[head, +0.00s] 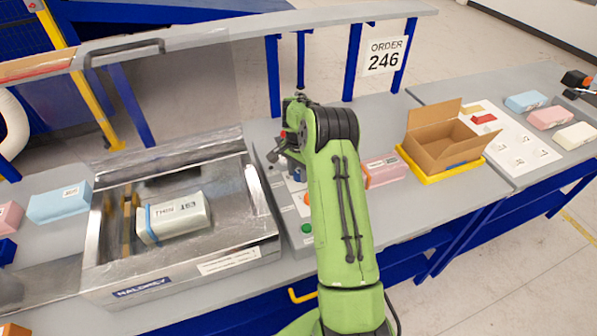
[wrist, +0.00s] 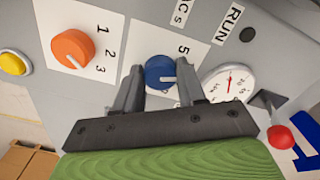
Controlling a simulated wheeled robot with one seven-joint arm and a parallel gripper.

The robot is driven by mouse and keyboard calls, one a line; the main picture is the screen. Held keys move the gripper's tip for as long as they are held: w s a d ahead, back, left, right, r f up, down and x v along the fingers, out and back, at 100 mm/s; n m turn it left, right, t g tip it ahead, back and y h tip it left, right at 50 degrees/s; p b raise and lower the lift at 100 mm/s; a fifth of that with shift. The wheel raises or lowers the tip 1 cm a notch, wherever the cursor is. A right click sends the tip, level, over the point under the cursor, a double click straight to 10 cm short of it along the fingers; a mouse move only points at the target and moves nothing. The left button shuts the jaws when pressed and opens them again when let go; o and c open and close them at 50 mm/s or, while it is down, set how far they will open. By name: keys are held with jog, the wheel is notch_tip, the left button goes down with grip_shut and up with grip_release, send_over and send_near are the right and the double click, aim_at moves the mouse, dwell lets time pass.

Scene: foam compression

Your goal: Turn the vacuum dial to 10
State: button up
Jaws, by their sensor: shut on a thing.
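The blue dial (wrist: 160,73) is on the grey control panel (wrist: 210,40) in the wrist view, on a white label reading "VAC s" with a 5 beside it. My gripper (wrist: 157,80) is shut on this dial, one finger on each side. A pale mark shows on the dial's lower face, partly between the fingers. Other numbers on its scale, including any 10, are hidden or too small to read. In the head view my arm covers most of the panel (head: 304,240) and the dial is not clear.
An orange dial (wrist: 72,48) marked 1, 2, 3, a yellow button (wrist: 14,62), a round gauge (wrist: 228,84) and a red-tipped lever (wrist: 280,136) are close by. A metal chamber (head: 255,262) holding a foam block (head: 178,218) stands left; a cardboard box (head: 440,150) is right.

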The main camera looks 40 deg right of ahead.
aim_at(298, 174)
jog(key=o, duration=1.1)
notch_tip(298, 174, up, 16)
jog(key=shift+f+p, duration=0.1)
jog(key=shift+p, duration=0.4)
jog(key=s+a+r+n+t+h, duration=0.1)
jog(key=s+a+r+n+t, duration=0.2)
jog(key=s+a+r+n, duration=0.8)
jog(key=s+a+f+n+t, duration=0.1)
jog(key=s+a, duration=0.3)
jog(key=s, duration=0.2)
jog(key=s+a+f+n+b, duration=0.1)
jog(key=s+a, duration=0.2)
jog(key=s, duration=0.3)
jog(key=s+a+f+n+t+y, duration=0.1)
jog(key=s+a+n, duration=0.1)
jog(key=s+a, duration=0.2)
jog(key=shift+s+a+t, duration=0.15)
jog(key=shift+s+a, duration=0.05)
jog(key=shift+s, duration=0.4)
jog(key=shift+s+a+t, duration=0.15)
jog(key=shift+s, duration=0.45)
